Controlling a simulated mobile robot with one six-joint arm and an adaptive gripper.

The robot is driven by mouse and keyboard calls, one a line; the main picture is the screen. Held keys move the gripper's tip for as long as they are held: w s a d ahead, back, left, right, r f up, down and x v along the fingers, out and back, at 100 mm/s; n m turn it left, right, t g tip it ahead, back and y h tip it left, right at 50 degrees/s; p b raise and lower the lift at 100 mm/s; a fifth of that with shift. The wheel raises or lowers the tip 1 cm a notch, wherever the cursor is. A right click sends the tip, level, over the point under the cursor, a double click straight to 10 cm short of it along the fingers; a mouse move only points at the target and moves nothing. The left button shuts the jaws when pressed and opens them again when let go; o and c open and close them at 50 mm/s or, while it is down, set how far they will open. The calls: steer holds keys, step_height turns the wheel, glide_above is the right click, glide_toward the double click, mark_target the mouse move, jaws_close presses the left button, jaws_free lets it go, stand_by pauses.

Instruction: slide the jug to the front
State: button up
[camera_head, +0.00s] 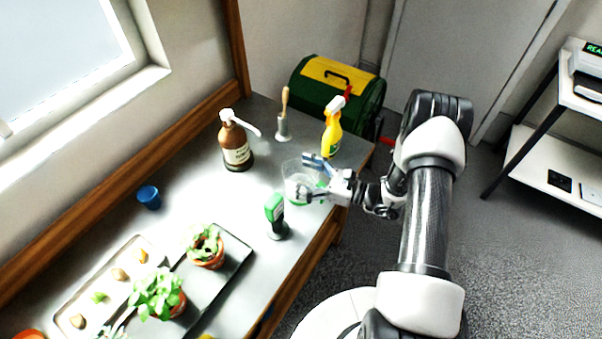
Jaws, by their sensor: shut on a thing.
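The jug (291,178) is a clear, see-through vessel with some green at its base. It stands on the grey tabletop near the table's right edge. My gripper (309,177) reaches in from the right and is shut on the jug, with its fingers at the jug's side. The fingers and the see-through wall overlap, so the exact contact and the jug's handle are hard to make out.
A yellow spray bottle (332,135), a brown pump bottle (236,150) and a wooden-handled brush (283,122) stand behind. A blue cup (149,197) and potted plants (206,251) are left. Bare tabletop (215,205) lies between.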

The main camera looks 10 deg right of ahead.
steer(key=shift+s+d, duration=0.15)
steer(key=shift+s, duration=0.05)
steer(key=o, duration=1.4)
steer(key=v, duration=1.2)
steer(key=shift+w, duration=0.1)
